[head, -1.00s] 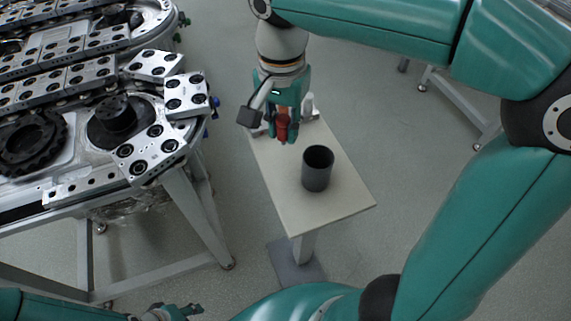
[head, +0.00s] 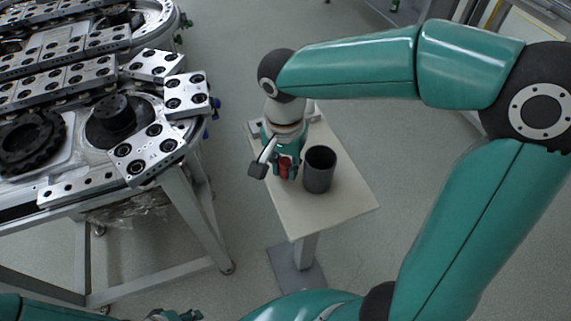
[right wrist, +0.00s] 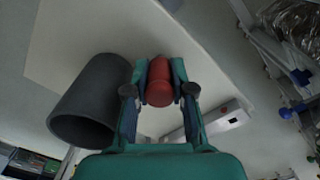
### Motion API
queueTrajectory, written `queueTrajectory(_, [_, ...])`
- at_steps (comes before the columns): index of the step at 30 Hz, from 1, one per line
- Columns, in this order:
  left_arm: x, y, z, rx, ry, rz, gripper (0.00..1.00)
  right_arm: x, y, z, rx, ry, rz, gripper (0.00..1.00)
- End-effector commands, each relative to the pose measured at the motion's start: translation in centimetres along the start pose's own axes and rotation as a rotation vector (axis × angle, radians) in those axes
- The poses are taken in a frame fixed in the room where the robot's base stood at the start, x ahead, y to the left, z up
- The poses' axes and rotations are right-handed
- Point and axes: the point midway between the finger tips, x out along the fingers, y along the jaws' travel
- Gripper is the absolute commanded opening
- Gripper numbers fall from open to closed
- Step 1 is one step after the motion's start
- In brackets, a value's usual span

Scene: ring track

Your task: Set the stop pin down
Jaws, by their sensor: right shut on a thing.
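The stop pin is red (right wrist: 159,82) and sits between the two fingers of my right gripper in the right wrist view. My right gripper (head: 285,171) is shut on the pin, low over the small pale table (head: 345,205), left of the dark cup. From these views I cannot tell whether the pin touches the tabletop. In the head view only a bit of the red pin (head: 285,165) shows between the fingers. My left gripper (head: 180,315) is at the bottom edge of the head view, partly cut off, and its jaws are unclear.
A dark grey open cup (head: 319,170) stands on the small table, close to the right of my right gripper. A grey-white block (right wrist: 222,118) lies on the table too. The ring track (head: 150,150) on its metal frame stands to the left. The table's front part is bare.

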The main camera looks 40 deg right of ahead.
Motion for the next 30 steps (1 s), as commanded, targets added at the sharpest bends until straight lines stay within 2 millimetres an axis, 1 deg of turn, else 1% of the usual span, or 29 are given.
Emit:
queueTrajectory(5, [0.3,-0.1,0.0,0.0,0.0,0.0,0.4,0.3,0.0,0.0,0.0,0.0,0.0,0.0])
queueTrajectory(6, [0.2,-0.1,0.0,0.0,0.0,0.0,0.4,0.2,0.0,0.0,0.001,0.0,0.0,0.26])
queueTrajectory(7, [0.2,-0.1,0.0,0.0,0.0,0.0,0.4,0.2,0.0,0.0,0.0,0.0,0.0,0.31])
queueTrajectory(8, [0.2,-0.1,0.0,0.0,0.0,0.0,0.4,0.2,0.0,0.0,0.0,0.0,0.0,0.34])
queueTrajectory(16, [0.1,-0.1,0.0,0.0,0.0,0.0,0.4,0.2,0.0,0.0,0.0,0.0,0.0,0.34])
queueTrajectory(20, [-0.1,0.1,0.0,0.0,0.0,0.0,0.4,-0.3,0.0,0.0,0.0,0.001,-0.001,0.34])
queueTrajectory(23, [-0.3,0.1,0.0,0.0,0.0,0.0,0.4,-1.4,-0.1,-0.1,0.001,0.001,-0.003,0.34])
queueTrajectory(25, [-0.5,0.2,0.0,0.0,0.0,0.0,0.4,-2.5,-0.1,-0.1,0.001,0.002,-0.003,0.34])
queueTrajectory(30, [-1.0,0.3,0.0,0.0,0.0,0.0,0.4,-6.1,-0.1,0.0,0.0,0.002,-0.005,0.34])
